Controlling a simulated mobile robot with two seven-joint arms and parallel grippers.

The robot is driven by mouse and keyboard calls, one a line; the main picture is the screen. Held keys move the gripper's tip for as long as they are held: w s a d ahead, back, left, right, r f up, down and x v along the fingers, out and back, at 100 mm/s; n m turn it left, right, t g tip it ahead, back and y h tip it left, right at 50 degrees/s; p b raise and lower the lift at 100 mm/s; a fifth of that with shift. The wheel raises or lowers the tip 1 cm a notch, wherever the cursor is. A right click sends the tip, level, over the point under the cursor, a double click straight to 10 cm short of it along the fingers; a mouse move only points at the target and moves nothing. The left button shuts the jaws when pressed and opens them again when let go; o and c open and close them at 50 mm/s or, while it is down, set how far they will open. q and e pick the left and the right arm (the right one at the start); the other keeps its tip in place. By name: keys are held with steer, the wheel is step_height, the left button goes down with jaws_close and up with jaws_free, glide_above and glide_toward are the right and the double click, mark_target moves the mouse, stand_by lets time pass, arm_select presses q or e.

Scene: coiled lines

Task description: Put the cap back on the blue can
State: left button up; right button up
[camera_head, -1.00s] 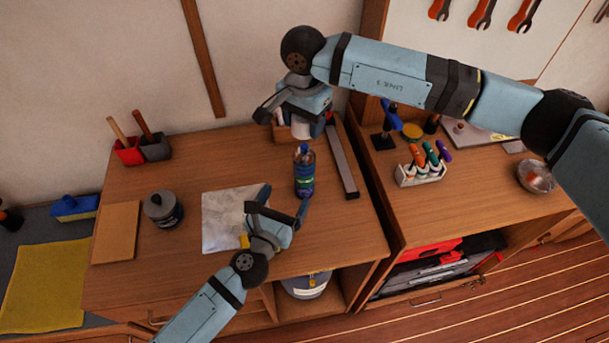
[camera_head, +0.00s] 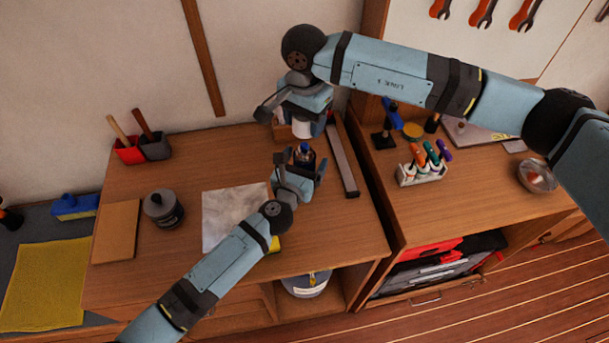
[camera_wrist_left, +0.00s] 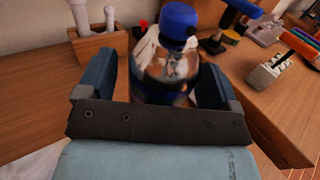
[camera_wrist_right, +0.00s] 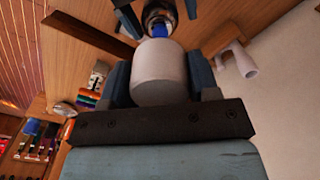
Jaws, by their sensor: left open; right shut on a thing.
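The blue can (camera_head: 304,153) stands upright on the wooden bench, with a blue top that shows large in the left wrist view (camera_wrist_left: 180,22). My left gripper (camera_head: 298,167) is open, with its fingers on either side of the can's body; its lower part is hidden behind the gripper. My right gripper (camera_head: 297,120) is shut on the pale cap (camera_head: 302,129), holding it above and slightly behind the can. In the right wrist view the cap (camera_wrist_right: 160,75) sits between the fingers, apart from the can's blue top (camera_wrist_right: 161,30).
A long grey bar (camera_head: 343,160) lies right of the can. A wooden holder (camera_wrist_left: 98,45) stands behind it. A paper sheet (camera_head: 228,215) and a dark lidded jar (camera_head: 164,208) are to the left. A marker rack (camera_head: 422,172) is on the right-hand bench.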

mark_target(304, 144)
arm_select(q)
steer(key=c, duration=1.4)
arm_select(e)
steer(key=shift+f, duration=2.5)
steer(key=shift+f, duration=0.1)
steer(key=shift+f, duration=0.8)
steer(key=shift+f, duration=0.65)
steer(key=o, duration=1)
steer(key=shift+c, duration=0.2)
steer(key=shift+r, duration=0.1)
